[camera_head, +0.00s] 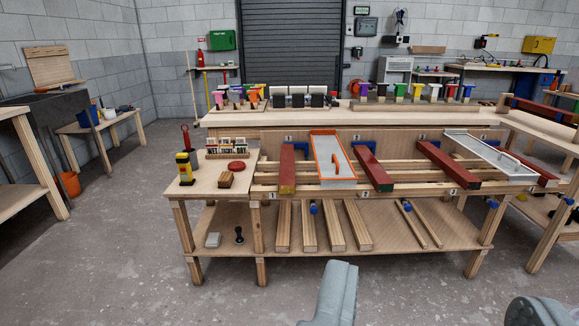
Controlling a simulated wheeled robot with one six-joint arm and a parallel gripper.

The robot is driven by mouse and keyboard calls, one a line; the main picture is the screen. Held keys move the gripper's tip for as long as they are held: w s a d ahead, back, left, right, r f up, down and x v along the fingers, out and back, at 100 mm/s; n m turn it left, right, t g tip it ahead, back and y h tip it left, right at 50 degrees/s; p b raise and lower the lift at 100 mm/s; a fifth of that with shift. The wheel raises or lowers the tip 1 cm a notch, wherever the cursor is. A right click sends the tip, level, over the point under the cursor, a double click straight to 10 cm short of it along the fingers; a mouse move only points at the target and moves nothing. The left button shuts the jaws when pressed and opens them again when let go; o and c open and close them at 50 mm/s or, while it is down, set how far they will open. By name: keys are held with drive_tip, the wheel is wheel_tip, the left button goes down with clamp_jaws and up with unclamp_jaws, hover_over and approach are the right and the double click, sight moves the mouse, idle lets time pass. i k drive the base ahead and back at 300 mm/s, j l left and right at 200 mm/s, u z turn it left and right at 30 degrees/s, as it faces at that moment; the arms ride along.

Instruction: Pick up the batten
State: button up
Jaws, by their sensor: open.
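Several red-painted battens lie front to back across the slatted rails of the wooden bench ahead. The left batten (287,166) has an olive-yellow front end. A further red batten (546,180) shows partly at the far right, beside a grey tray. My gripper (436,284) shows at the bottom edge as two grey fingers, wide apart and empty. It is in front of the bench, apart from every batten. Which batten is meant, I cannot tell.
An orange-rimmed tray (332,158) and a grey tray (490,156) lie among the battens. Several bare wooden strips (308,227) lie on the lower shelf. A side table (211,176) holds a yellow-black tool and a red disc. The concrete floor (120,260) at left is clear.

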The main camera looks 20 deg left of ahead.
sight(287, 175)
drive_tip(key=z, duration=2.45)
drive_tip(key=k+j+z, duration=0.15)
drive_tip(key=z, duration=0.2)
drive_tip(key=k+j+z, duration=0.2)
drive_tip(key=z, duration=0.2)
drive_tip(key=k+j+z, duration=0.2)
drive_tip(key=z, duration=0.15)
drive_tip(key=u, duration=3.85)
